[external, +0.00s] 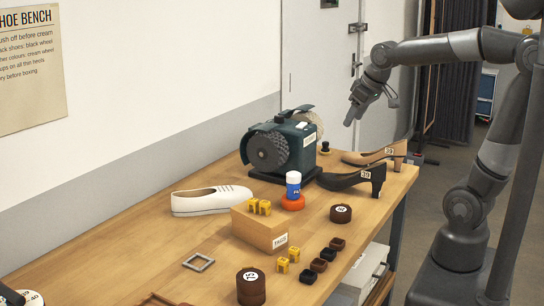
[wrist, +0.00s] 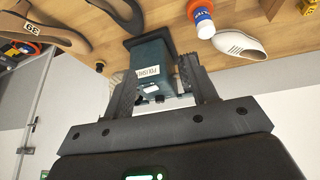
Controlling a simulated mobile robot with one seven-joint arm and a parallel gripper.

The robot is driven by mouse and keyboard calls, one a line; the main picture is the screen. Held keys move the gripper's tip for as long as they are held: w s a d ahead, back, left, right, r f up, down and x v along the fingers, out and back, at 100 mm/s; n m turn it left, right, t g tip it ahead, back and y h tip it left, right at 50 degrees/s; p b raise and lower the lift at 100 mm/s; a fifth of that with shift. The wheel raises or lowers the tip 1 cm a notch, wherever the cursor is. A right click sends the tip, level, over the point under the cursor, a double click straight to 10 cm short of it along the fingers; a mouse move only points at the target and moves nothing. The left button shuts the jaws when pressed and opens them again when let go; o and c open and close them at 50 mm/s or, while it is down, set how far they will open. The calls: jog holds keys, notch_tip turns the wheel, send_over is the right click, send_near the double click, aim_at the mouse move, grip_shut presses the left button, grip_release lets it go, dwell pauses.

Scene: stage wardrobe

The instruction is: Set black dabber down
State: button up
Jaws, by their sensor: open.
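A small black knob-shaped thing with a yellowish lower part, which looks like the black dabber (external: 325,148), stands on the bench at the right end of the polishing machine. It also shows small in the wrist view (wrist: 100,66), left of the fingers. My gripper (external: 349,121) is open and empty, raised above the bench's far end, apart from the dabber. In the wrist view my gripper (wrist: 165,90) has its two fingers wide apart, with the green polishing machine (wrist: 151,60) seen between them, farther off.
The polishing machine (external: 290,155) stands at the back. A black heeled shoe (external: 352,180) and a tan one (external: 375,156) lie right of it. A blue-white bottle (external: 293,184) sits on a red round base (external: 293,203). A white shoe (external: 211,200) is left.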

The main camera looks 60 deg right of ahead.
jog(key=s+a+f, duration=0.2)
jog(key=s+a, duration=0.1)
jog(key=s, duration=0.3)
jog(key=s+a+f+n+y, duration=0.1)
jog(key=s+a, duration=0.2)
jog(key=s, duration=0.3)
jog(key=shift+s+f+t, duration=0.3)
jog(key=shift+f, duration=0.05)
dwell(0.4)
